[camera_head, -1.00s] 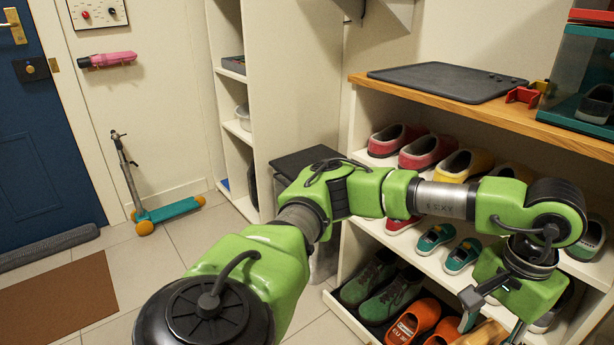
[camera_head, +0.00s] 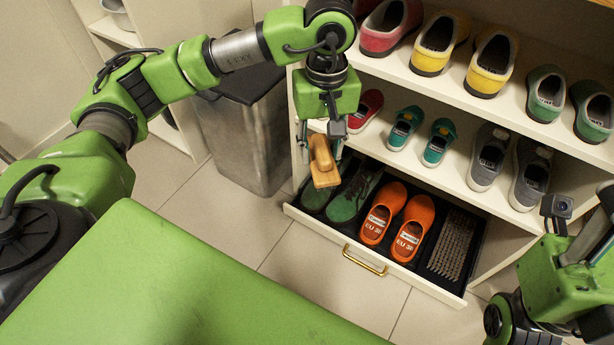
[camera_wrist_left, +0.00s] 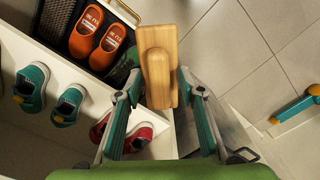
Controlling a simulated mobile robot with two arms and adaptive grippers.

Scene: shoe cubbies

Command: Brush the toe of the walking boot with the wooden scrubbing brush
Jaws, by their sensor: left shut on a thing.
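The wooden scrubbing brush (camera_head: 323,163) is in my left gripper (camera_head: 322,145), above the left part of the open drawer. In the left wrist view the brush (camera_wrist_left: 158,66) lies between the two fingers, its raised handle toward the camera. Its bristles are hidden. A pair of dark green laced shoes stands in the drawer; the right one (camera_head: 349,198) looks like the walking boot. The brush hides part of the pair, and I cannot tell whether it touches them. My right gripper (camera_head: 585,240) is at the right edge, its fingers unclear.
The pulled-out drawer (camera_head: 407,280) also holds orange clogs (camera_head: 413,228) and a grey ridged mat (camera_head: 454,243). The shelf (camera_head: 425,172) above holds teal and grey shoes, close to my left gripper. A grey bin (camera_head: 247,130) stands left. Floor before the drawer is clear.

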